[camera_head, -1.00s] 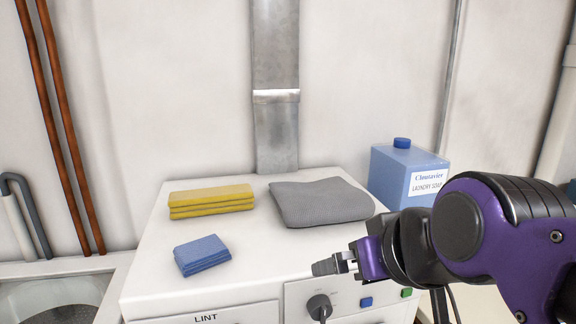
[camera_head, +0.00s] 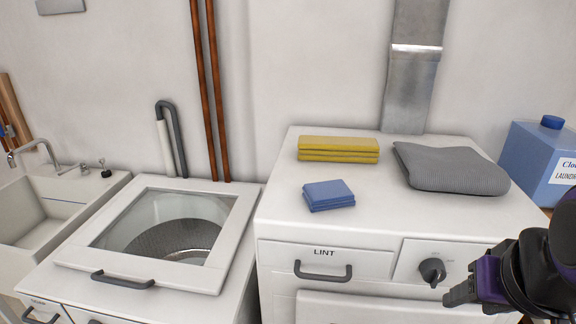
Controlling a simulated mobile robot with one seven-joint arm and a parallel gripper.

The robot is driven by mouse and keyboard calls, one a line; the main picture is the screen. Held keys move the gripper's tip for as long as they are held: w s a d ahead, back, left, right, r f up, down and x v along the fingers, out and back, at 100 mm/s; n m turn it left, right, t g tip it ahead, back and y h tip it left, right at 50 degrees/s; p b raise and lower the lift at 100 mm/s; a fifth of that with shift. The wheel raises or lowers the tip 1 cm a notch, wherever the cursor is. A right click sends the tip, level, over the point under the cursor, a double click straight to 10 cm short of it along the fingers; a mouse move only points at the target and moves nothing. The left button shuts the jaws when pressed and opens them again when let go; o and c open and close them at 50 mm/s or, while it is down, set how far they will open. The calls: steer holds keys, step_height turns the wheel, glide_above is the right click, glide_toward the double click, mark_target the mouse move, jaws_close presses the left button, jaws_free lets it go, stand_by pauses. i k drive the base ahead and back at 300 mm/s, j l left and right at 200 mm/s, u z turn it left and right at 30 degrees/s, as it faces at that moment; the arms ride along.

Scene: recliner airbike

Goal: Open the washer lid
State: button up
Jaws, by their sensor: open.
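The washer (camera_head: 38,277) is a white top-loader at lower left. Its lid (camera_head: 228,243) has a white frame and a glass pane, with the drum showing through it; the lid lies shut on top. A dark grey handle (camera_head: 122,280) sits on the lid's front edge. My gripper (camera_head: 450,298) is at the lower right, in front of the dryer's control panel, far from the lid. It holds nothing that I can see, and its fingers show only side-on.
The dryer (camera_head: 280,215) stands right of the washer, bearing yellow cloths (camera_head: 338,149), blue cloths (camera_head: 328,195) and a grey folded towel (camera_head: 450,167). A detergent jug (camera_head: 538,160) is at right. A sink (camera_head: 50,210) is left. Pipes (camera_head: 205,90) run up the wall behind.

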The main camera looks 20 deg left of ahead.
mark_target(80, 254)
steer(key=j+u, duration=0.1)
steer(key=u, duration=1.15)
steer(key=l+u, duration=0.1)
steer(key=u, duration=0.8)
